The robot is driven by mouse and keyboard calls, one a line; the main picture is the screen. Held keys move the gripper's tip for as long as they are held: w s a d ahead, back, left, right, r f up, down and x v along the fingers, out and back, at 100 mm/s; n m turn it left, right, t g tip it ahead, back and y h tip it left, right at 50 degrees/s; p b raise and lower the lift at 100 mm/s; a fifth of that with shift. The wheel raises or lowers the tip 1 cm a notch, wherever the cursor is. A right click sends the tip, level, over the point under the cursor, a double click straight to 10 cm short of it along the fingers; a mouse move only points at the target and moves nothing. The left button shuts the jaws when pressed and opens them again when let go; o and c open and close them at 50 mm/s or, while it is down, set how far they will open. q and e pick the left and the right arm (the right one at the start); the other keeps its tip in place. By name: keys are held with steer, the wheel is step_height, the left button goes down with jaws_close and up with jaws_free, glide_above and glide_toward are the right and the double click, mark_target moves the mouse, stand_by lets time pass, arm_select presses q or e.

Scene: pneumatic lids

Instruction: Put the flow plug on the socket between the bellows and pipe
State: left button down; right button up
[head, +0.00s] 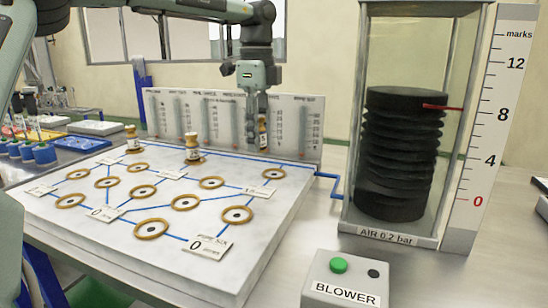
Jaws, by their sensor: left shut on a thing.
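My left gripper (263,98) points down over the back right corner of a white board (125,238). It is shut on a small brass plug (263,136) with a pale label; the print is too small to read. I cannot tell whether the plug's bottom touches the board. Two similar plugs stand upright on the board, one near its back middle (192,153) and one at its back left (131,144). Several brass-ringed sockets (237,215) with dark centres are joined by blue lines. A blue pipe (326,177) runs from the board to the black bellows (398,160). My right gripper is not in view.
The bellows stands in a clear case (389,238) beside a marked scale (484,140). A grey BLOWER box (345,284) with a green button is at the front. A gauge panel (310,140) stands behind the board. Blue-based items (43,153) are at the left.

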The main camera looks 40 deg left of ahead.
mark_target(274, 175)
arm_select(q)
steer(key=w, duration=0.1)
steer(key=w+d+f, duration=0.1)
steer(key=w+f, duration=0.1)
steer(key=shift+w+d+f, duration=0.25)
steer(key=shift+w+d, duration=0.05)
steer(key=shift+w, duration=0.05)
steer(key=shift+f+p, duration=0.5)
steer(key=shift+f, duration=1.45)
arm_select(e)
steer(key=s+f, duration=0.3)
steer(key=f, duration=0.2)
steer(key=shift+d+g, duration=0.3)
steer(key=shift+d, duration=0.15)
arm_select(q)
steer(key=shift+s+f+b, duration=0.1)
steer(key=shift+f+b, duration=0.2)
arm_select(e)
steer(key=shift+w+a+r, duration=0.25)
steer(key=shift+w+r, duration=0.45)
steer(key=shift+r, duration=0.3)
arm_select(q)
steer(key=shift+f, duration=0.15)
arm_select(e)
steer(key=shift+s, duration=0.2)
